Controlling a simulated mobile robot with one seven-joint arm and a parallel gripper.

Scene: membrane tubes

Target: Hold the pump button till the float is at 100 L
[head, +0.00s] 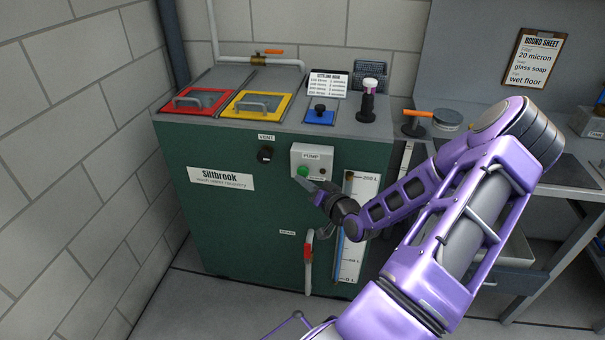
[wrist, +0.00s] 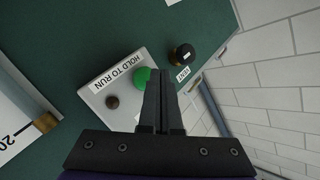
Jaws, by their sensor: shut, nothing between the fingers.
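The pump box (head: 325,157) is a pale panel on the front of the green tank, with a green button (head: 303,171). In the wrist view the green button (wrist: 142,76) shows beside a "HOLD TO RUN" label. My gripper (head: 302,181) is shut and empty, its tips at the button. In the wrist view my gripper (wrist: 160,73) partly covers the button; I cannot tell whether it is pressed. The level gauge (head: 366,190) is a white scale marked 200 L at the top and 0 L at the bottom.
The green tank (head: 235,225) has red (head: 197,101) and yellow (head: 257,105) lids on top. A black vent knob (head: 265,154) sits left of the pump box. A red-handled valve (head: 308,250) is below. A bench stands at right, a block wall at left.

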